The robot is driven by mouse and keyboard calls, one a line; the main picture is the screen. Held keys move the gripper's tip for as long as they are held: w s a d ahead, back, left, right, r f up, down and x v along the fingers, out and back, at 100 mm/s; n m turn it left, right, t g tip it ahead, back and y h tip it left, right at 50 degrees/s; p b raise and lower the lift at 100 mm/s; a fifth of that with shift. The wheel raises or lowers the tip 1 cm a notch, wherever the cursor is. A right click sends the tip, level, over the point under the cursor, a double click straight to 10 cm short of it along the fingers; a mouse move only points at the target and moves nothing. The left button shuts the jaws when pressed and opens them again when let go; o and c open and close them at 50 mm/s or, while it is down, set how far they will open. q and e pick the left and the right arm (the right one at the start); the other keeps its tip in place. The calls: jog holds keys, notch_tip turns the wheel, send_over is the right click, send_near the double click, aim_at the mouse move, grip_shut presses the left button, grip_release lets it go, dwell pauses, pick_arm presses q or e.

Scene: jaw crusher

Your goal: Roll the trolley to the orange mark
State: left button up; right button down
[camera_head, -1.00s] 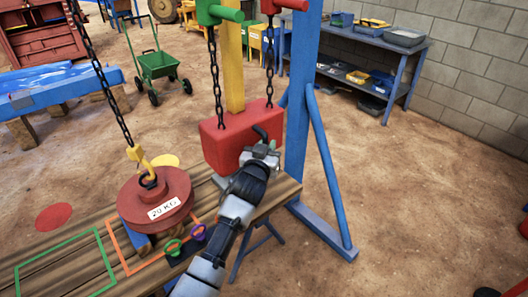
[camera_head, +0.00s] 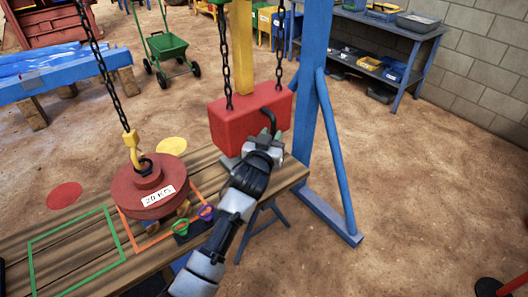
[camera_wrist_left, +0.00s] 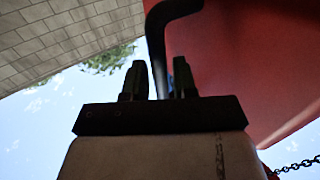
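No wheeled overhead trolley shows clearly; its likely place above is out of frame. A red block (camera_head: 240,118) hangs on two chains and carries a bent black handle, which also shows in the left wrist view (camera_wrist_left: 156,45). My left gripper (camera_head: 268,143) is at this handle. A red 20 KG weight (camera_head: 140,185) hangs from a yellow hook over the wooden table. An orange outline (camera_head: 130,236) on the table is partly hidden by the weight. My right gripper is out of view.
A blue post (camera_head: 310,110) with a slanted brace stands right of the block. Open dirt floor lies farther right.

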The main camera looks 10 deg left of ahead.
pick_arm(q)
jog(key=s+a+b, duration=0.1)
jog(key=s, duration=0.6)
jog(key=shift+s, duration=0.4)
jog(key=s+a+f+g, duration=0.1)
jog(key=s+f+g, duration=0.25)
jog(key=f, duration=0.85)
jog(key=s+a+f+m+g, duration=0.15)
jog(key=s+f, duration=0.25)
jog(key=f, duration=0.8)
jog(key=s+a+f+n+g, duration=0.1)
jog(key=s+f+g, duration=0.2)
jog(key=f, duration=0.9)
jog(key=s+a+f+g+y, duration=0.1)
jog(key=s+a+f+g, duration=0.15)
jog(key=s+f, duration=0.65)
jog(key=s+a+f+g+y, duration=0.1)
jog(key=s+a+f+g, duration=0.15)
jog(key=s+f, duration=0.65)
jog(key=s+a+f+g, duration=0.2)
jog(key=s, duration=0.8)
jog(key=s+a+f+g, duration=0.1)
jog(key=s, duration=0.9)
jog(key=shift+s+a+f+g, duration=0.35)
jog(key=shift+s+g, duration=0.05)
